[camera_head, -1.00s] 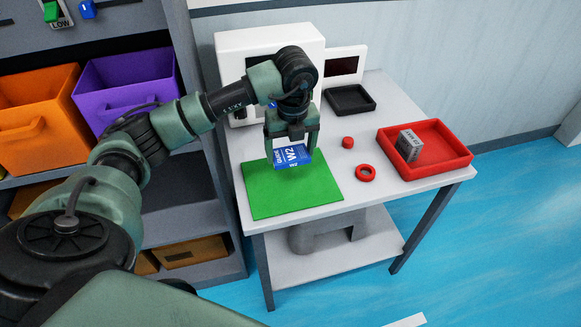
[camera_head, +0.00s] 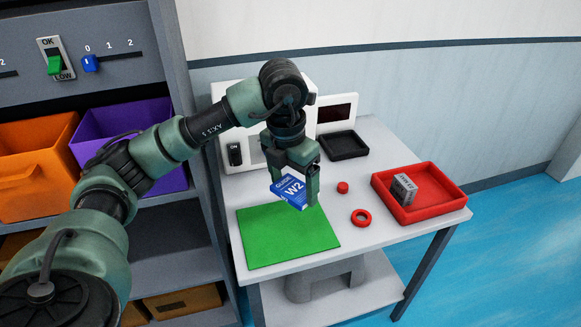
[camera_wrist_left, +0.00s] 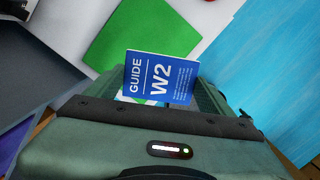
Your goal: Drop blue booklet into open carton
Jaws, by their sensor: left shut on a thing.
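The blue booklet (camera_head: 290,192), marked "GUIDE W2", is gripped by my left gripper (camera_head: 296,178), which is shut on it. It is held tilted, in the air above the green mat (camera_head: 288,236) on the white table. In the left wrist view the booklet (camera_wrist_left: 160,78) stands out in front of the gripper, its printed cover facing the camera, with the green mat (camera_wrist_left: 118,38) beyond it. I cannot make out an open carton for certain in either view. A small grey printed box (camera_head: 404,188) stands in the red tray. My right gripper is not in view.
The red tray (camera_head: 448,200) is at the table's right. A red ring (camera_head: 361,218), a small red piece (camera_head: 343,187) and a black tray (camera_head: 343,145) lie between. A white machine (camera_head: 233,130) stands behind my arm. Shelves with orange (camera_head: 35,165) and purple bins (camera_head: 115,130) are left.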

